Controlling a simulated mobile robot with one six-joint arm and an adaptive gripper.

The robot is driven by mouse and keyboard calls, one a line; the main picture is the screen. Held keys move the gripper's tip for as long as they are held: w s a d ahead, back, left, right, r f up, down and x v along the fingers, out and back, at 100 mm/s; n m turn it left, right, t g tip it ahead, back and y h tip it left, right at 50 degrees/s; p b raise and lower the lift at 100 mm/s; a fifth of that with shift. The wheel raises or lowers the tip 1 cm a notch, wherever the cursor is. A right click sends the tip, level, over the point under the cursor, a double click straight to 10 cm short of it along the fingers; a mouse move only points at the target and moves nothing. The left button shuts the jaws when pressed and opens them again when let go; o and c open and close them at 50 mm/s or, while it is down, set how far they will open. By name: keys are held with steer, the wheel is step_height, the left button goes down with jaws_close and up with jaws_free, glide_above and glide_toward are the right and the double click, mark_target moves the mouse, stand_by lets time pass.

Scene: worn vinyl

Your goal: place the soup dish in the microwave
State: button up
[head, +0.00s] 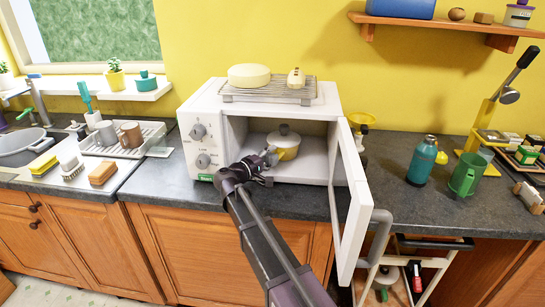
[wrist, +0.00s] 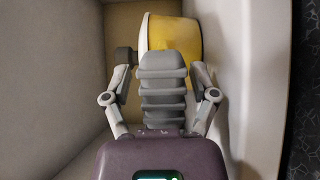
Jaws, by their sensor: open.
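The yellow soup dish (head: 287,153) with a pale knobbed lid stands upright inside the white microwave (head: 212,112), on its floor. The microwave door (head: 350,190) is swung wide open to the right. My gripper (head: 269,158) is at the front of the cavity, just in front of the dish and slightly left of it. In the wrist view my gripper (wrist: 163,62) has its fingers spread, with the yellow dish (wrist: 185,38) just beyond them. The gripper body hides part of the dish, so I cannot tell whether a finger touches it.
A teal bottle (head: 422,160) and a green mug (head: 465,176) stand to the right, beyond the open door. A dish rack (head: 125,140) with mugs is at left. Some counter left of the microwave is clear.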

steer(key=v, duration=1.1)
steer(key=shift+s+a, duration=0.2)
stand_by(0.4)
